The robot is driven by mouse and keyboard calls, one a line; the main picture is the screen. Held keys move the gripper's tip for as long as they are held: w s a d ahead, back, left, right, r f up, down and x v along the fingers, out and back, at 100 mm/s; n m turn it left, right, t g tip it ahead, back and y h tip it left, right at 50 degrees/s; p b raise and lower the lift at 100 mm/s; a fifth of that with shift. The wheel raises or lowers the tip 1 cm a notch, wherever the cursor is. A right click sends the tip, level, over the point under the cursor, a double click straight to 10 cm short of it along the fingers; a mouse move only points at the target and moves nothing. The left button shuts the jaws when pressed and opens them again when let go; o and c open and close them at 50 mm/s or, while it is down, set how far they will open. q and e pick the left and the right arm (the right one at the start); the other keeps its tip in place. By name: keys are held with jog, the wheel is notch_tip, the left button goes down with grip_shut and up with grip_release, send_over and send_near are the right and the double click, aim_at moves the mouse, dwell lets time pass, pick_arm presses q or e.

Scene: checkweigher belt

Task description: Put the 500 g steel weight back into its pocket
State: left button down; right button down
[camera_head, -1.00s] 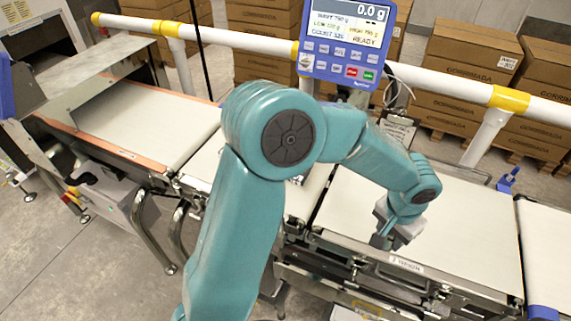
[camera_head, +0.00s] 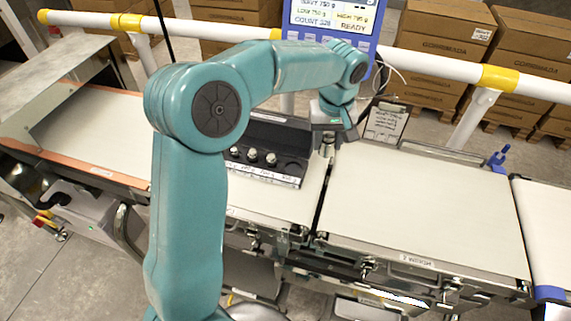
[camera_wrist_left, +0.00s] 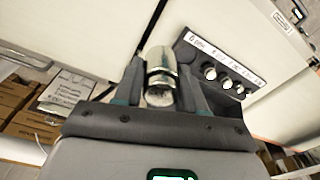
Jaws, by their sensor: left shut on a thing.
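My left gripper (camera_head: 328,139) is shut on a shiny steel weight. In the left wrist view the weight (camera_wrist_left: 161,68) stands between the two fingers. A black weight holder (camera_head: 281,164) with a white label strip sits on the belt section left of the gripper. It holds several smaller steel weights in a row. In the left wrist view the holder (camera_wrist_left: 190,49) lies just right of the held weight, apart from it. My right gripper is not in view.
A white belt section (camera_head: 420,205) lies clear on the right. The blue display unit (camera_head: 330,17) hangs behind the arm on a white rail (camera_head: 430,72). A clipboard (camera_head: 387,122) stands behind the belt. Cardboard boxes (camera_head: 445,32) stand at the back.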

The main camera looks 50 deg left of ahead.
pick_arm(q)
jog(key=s+a+r+n, duration=0.1)
jog(key=a+r+n, duration=0.45)
jog(key=a, duration=0.35)
jog(key=shift+g, duration=0.3)
jog(key=f, duration=0.7)
jog(key=f+p, duration=0.1)
jog(key=f, duration=0.6)
jog(key=shift+s+a+f, duration=0.2)
jog(key=shift+f, duration=0.2)
notch_tip(320, 180, down, 4)
jog(key=shift+a+f, duration=0.1)
jog(key=shift+f, duration=0.05)
jog(key=shift+f, duration=0.15)
jog(key=c, duration=0.6)
grip_release()
jog(key=shift+c, duration=0.2)
